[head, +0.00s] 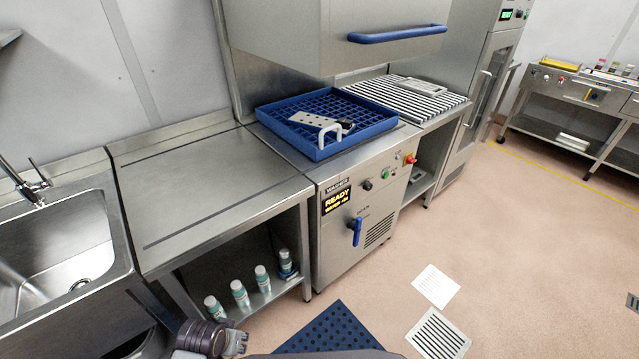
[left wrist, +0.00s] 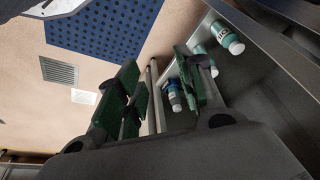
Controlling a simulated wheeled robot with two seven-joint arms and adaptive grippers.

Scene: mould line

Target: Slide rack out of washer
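The washer (head: 335,215) is a steel cabinet with its hood (head: 340,40) raised. Its display reads READY. The blue grid rack (head: 365,112) sits on the washer top under the raised hood. A grey metal part with holes (head: 315,121) and a pale handle-shaped piece (head: 330,131) lie in the rack. Only part of my left arm and gripper shows at the bottom edge of the head view, low and well away from the rack. In the left wrist view my left gripper (left wrist: 157,82) has its green-padded fingers apart with nothing between them. My right gripper is not seen.
A bare steel table (head: 205,185) adjoins the washer on the left, then a sink (head: 60,245). Several bottles (head: 240,293) stand on the shelf below. A striped roller-like surface (head: 415,92) lies right of the washer. A blue mat (head: 330,328) lies on the floor.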

